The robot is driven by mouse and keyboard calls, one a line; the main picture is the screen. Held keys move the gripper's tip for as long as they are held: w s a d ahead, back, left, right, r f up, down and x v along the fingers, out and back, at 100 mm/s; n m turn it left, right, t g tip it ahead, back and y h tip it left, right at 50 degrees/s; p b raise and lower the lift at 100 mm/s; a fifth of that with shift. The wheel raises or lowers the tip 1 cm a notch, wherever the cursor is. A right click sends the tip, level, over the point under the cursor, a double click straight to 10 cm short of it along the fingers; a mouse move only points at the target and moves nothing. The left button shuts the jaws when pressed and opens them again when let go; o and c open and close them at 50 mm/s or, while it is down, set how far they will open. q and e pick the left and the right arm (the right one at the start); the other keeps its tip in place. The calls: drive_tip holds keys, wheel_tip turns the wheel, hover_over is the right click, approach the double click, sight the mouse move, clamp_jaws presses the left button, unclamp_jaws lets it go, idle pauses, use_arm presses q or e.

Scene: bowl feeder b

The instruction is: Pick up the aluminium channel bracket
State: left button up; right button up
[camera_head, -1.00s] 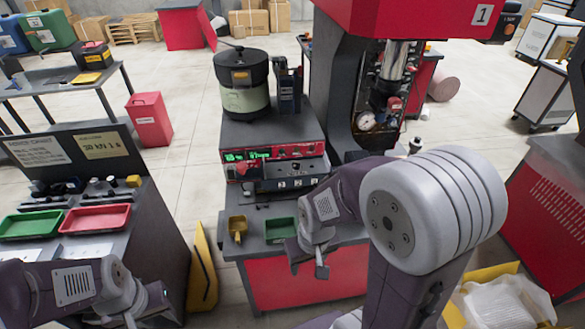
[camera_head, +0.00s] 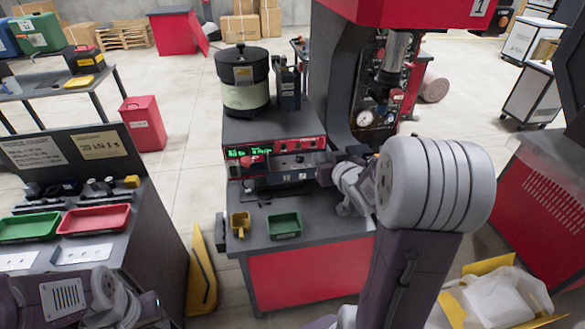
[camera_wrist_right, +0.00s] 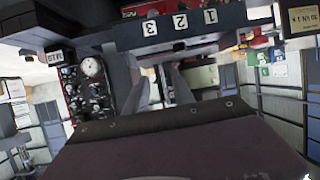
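I cannot make out the aluminium channel bracket for certain in either view. My right gripper (camera_head: 326,173) is in front of the feeder station's numbered front, at its right side, mostly hidden by my wrist and the dark parts around it. In the right wrist view, grey finger-like parts (camera_wrist_right: 165,85) show beyond my purple link, below the 1, 2, 3 labels. Whether they hold anything is unclear. My left gripper (camera_head: 150,312) is at the bottom left, partly cut off by the picture edge, and its fingers are too unclear to judge.
The bowl feeder (camera_head: 242,80) stands on the station. A yellow bin (camera_head: 240,224) and a green bin (camera_head: 285,226) sit on its front shelf. A press (camera_head: 345,75) rises to the right. Red (camera_head: 95,220) and green (camera_head: 30,227) trays lie on the left bench.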

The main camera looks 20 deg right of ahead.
drive_tip(key=shift+m+h, duration=0.5)
drive_tip(key=shift+m, duration=0.1)
drive_tip(key=w+d, duration=0.1)
drive_tip(key=d+f, duration=0.1)
drive_tip(key=d, duration=0.1)
drive_tip(key=w+d+f, duration=0.1)
drive_tip(key=d, duration=0.1)
drive_tip(key=shift+w+d+f, duration=0.1)
drive_tip(key=shift+w+f, duration=0.15)
drive_tip(key=shift+w, duration=0.1)
drive_tip(key=p+x, duration=0.1)
drive_tip(key=x, duration=0.3)
drive_tip(key=shift+p, duration=0.35)
drive_tip(key=shift+w+d+f, duration=0.1)
drive_tip(key=shift+w+f, duration=0.15)
drive_tip(key=shift+w, duration=0.2)
use_arm(q)
drive_tip(key=shift+d+r, duration=0.4)
drive_tip(key=shift+r, duration=0.35)
use_arm(e)
drive_tip(key=shift+s, duration=0.15)
clamp_jaws()
